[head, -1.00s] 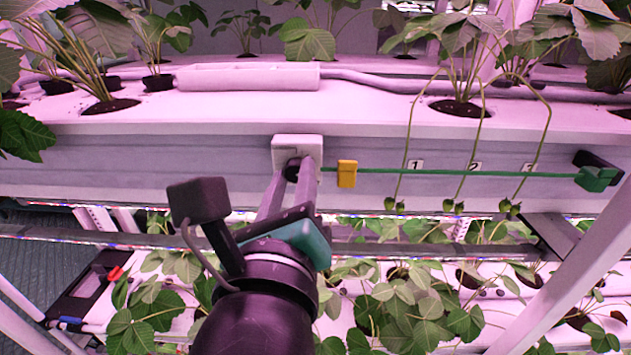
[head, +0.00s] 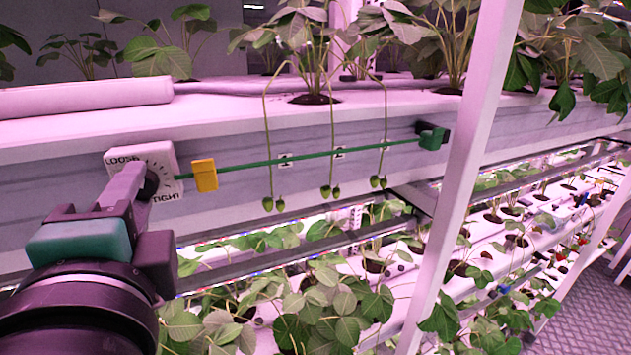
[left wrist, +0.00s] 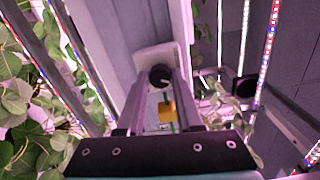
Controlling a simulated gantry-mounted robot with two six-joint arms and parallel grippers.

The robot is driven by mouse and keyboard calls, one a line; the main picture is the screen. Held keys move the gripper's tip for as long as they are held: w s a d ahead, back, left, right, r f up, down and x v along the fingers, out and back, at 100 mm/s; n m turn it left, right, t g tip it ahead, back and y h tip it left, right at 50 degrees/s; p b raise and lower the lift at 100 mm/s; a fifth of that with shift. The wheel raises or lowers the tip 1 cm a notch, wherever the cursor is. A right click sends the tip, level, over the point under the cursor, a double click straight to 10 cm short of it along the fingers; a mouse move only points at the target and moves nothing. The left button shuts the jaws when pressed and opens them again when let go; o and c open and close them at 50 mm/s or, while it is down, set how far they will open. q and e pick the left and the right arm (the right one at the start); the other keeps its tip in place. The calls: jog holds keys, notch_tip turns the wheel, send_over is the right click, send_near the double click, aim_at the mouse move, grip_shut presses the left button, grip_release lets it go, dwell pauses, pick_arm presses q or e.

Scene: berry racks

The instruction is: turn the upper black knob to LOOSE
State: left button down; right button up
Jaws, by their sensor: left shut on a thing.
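The black knob (head: 150,185) sits on a white dial plate (head: 166,157) on the front of the upper grey gutter. The plate reads LOOSE at its top left and TIGHT at its lower right, with tick marks between. My left gripper (head: 138,184) is shut on the knob; its fingers partly hide it. In the left wrist view the knob (left wrist: 160,76) shows between the fingertips, with a small pale line on its face. I cannot tell which mark that line meets. My right gripper is not in view.
A green cord (head: 300,157) runs right from the plate, past a yellow block (head: 204,175), to a green clip (head: 432,138). Several stems with green berries (head: 330,191) hang over it. A white post (head: 465,170) slants at the right. Leafy plants fill the lower level.

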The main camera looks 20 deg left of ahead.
pick_arm(q)
jog(key=shift+n+b, duration=0.7)
jog(key=shift+n, duration=1.2)
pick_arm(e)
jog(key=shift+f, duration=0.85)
pick_arm(q)
jog(key=c, duration=0.6)
grip_release()
